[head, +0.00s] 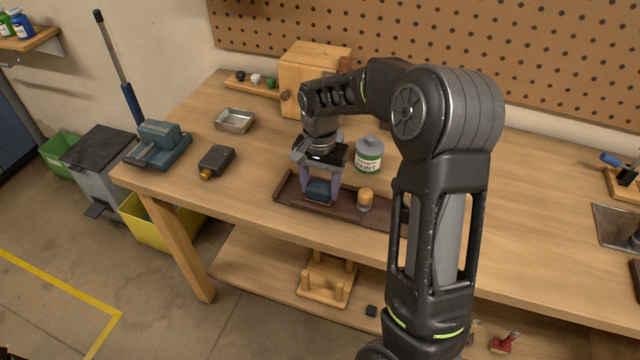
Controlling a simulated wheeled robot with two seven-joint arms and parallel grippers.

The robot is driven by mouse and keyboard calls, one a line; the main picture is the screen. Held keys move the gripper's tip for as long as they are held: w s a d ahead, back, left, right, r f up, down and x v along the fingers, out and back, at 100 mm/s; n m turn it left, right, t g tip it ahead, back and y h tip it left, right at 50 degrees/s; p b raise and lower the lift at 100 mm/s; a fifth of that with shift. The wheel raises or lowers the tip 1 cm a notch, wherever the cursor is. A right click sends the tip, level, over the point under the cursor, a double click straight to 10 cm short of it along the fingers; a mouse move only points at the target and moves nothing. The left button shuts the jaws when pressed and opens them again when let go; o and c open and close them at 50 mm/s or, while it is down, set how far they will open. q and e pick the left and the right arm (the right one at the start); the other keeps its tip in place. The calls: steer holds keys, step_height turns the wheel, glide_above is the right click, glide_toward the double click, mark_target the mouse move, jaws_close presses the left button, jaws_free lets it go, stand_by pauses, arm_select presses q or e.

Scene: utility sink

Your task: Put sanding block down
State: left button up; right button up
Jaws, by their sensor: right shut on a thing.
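My right gripper (319,188) points down over the left part of a dark brown wooden tray (290,204) on the workbench. Its purple-grey fingers are shut on a small dark blue block, the sanding block (319,193). The block is at the tray's floor or just above it; I cannot tell whether it touches. A small jar-like object with a tan top (365,198) stands in the tray to the right of the block. My left gripper is not in view.
A paint can (369,154) stands behind the tray. A wooden box (308,75), a metal dish (235,121), a black device (216,160) and a blue-grey vise (158,145) are on the bench (250,185). Bare bench lies left of the tray.

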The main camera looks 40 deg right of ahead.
mark_target(320, 186)
steer(key=shift+f, duration=0.15)
steer(key=o, duration=1.2)
step_height(320, 186, up, 12)
steer(key=shift+r+b, duration=0.2)
steer(key=shift+b, duration=0.2)
stand_by(0.4)
